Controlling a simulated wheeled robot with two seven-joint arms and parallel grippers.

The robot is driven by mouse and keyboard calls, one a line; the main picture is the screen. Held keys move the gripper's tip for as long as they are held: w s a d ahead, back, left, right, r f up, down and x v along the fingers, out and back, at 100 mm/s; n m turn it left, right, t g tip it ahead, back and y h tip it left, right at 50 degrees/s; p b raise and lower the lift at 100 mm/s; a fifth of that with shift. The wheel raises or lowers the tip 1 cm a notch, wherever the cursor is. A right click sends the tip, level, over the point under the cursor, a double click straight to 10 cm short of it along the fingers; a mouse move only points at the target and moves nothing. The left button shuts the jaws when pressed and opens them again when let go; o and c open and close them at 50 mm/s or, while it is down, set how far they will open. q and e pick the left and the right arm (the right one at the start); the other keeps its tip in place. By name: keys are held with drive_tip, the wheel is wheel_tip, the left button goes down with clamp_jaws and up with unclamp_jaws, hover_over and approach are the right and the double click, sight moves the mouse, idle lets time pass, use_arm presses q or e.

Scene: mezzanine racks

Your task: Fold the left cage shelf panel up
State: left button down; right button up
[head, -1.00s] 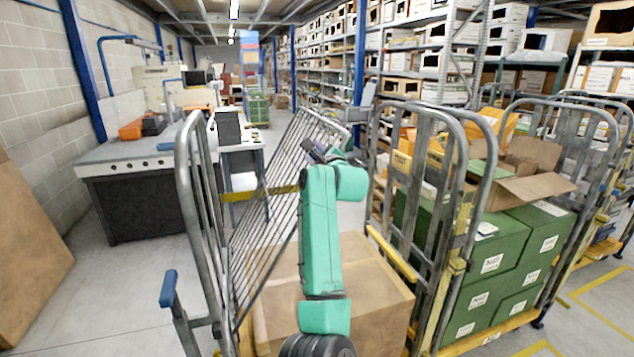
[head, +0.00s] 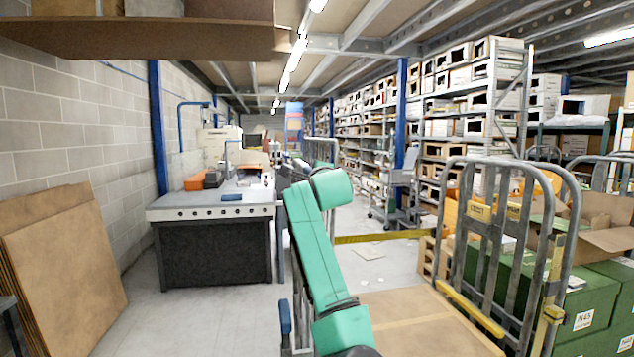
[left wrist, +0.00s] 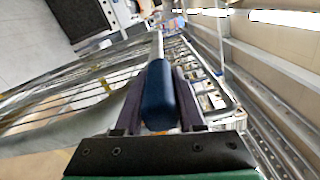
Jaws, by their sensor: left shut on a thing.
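My left gripper (head: 290,168) is at the far end of my green arm in the head view, raised above the left cage. In the left wrist view its two dark fingers are shut on a blue grip (left wrist: 160,95) at the end of a metal bar. A wire panel (left wrist: 65,100), the shelf panel, spreads out beside the grip there. In the head view my arm hides most of the panel; grey tubing (head: 320,150) shows beside the gripper. My right gripper is out of view.
Another cage (head: 512,250) with green boxes (head: 600,305) stands close on the right. A blue lever (head: 285,317) is low beside my arm. A workbench (head: 212,240) stands at the left, with cardboard sheets (head: 65,265) against the wall. Open floor lies between them.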

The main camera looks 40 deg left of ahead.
use_arm(q)
drive_tip(key=shift+s+a+f, duration=0.1)
drive_tip(key=shift+a, duration=0.05)
drive_tip(key=c, duration=0.8)
unclamp_jaws()
drive_tip(key=shift+c, duration=0.2)
drive_tip(key=o, duration=0.3)
drive_tip(key=shift+s+a, duration=0.15)
drive_tip(key=shift+s, duration=0.05)
drive_tip(key=shift+s+a, duration=0.2)
drive_tip(key=shift+s, duration=0.2)
drive_tip(key=shift+w+d, duration=0.2)
drive_tip(key=shift+d, duration=0.05)
drive_tip(key=b+v, duration=0.7)
drive_tip(key=v, duration=0.7)
drive_tip(key=shift+s, duration=0.35)
